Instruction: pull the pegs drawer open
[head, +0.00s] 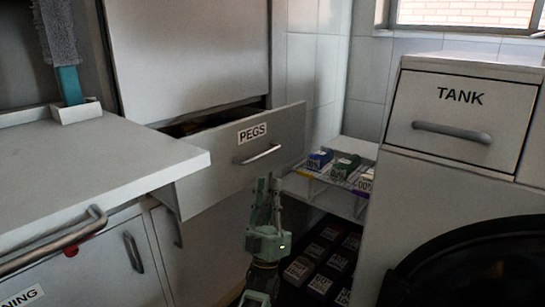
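The pegs drawer (215,165) is a grey drawer with a black PEGS label, in the middle of the head view. It stands pulled out from the cabinet, with a dark gap above its front where its inside partly shows. Its metal bar handle (259,154) is on the right part of the front. My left gripper (269,182) points upward just below and in front of the handle. Its two fingers look slightly apart, with nothing seen between them, and the handle shows clear above them. My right gripper is out of view.
A light worktop (90,165) juts in at the left, its corner close to the drawer. A TANK drawer (460,115) stands shut at the right, above a round dark opening (480,270). A wire shelf (325,185) with small boxes is behind the gripper, dark boxes below.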

